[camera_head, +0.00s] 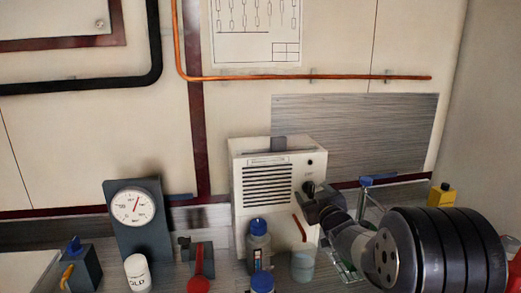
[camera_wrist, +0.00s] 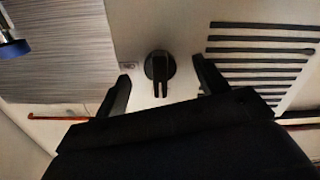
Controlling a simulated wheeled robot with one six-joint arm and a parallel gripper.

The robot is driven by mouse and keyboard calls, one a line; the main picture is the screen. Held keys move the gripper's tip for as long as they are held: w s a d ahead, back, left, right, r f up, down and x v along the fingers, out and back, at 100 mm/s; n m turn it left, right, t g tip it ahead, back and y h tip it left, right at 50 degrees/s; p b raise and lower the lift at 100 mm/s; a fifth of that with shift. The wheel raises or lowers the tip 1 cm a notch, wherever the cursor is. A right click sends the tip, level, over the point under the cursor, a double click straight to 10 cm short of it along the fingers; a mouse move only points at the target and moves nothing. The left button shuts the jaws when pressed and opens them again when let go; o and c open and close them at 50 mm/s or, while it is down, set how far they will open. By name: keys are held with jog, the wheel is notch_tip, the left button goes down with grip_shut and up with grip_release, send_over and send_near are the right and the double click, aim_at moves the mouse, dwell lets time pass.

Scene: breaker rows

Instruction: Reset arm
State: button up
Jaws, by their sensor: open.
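My gripper (camera_head: 322,204) is at the front right of a white louvered cabinet (camera_head: 236,190), close to a dark rotary knob (camera_head: 308,187). I see no clear contact between fingers and knob. My arm covers part of the cabinet's right side in the head view.
A dial gauge (camera_head: 133,206), a white jar (camera_head: 138,273), a red-handled lever (camera_head: 198,270), a blue-capped bottle (camera_head: 259,243) and a clear beaker (camera_head: 302,266) crowd the bench front. A blue-topped valve (camera_head: 366,181) and a yellow block (camera_head: 441,195) stand to the right.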

jog(key=shift+r+m+p, duration=0.1)
jog(key=shift+m+p, duration=1.5)
jog(key=shift+p, duration=0.45)
jog(key=shift+s+d+b, duration=0.1)
jog(key=shift+s+b, duration=0.25)
jog(key=shift+s, duration=0.25)
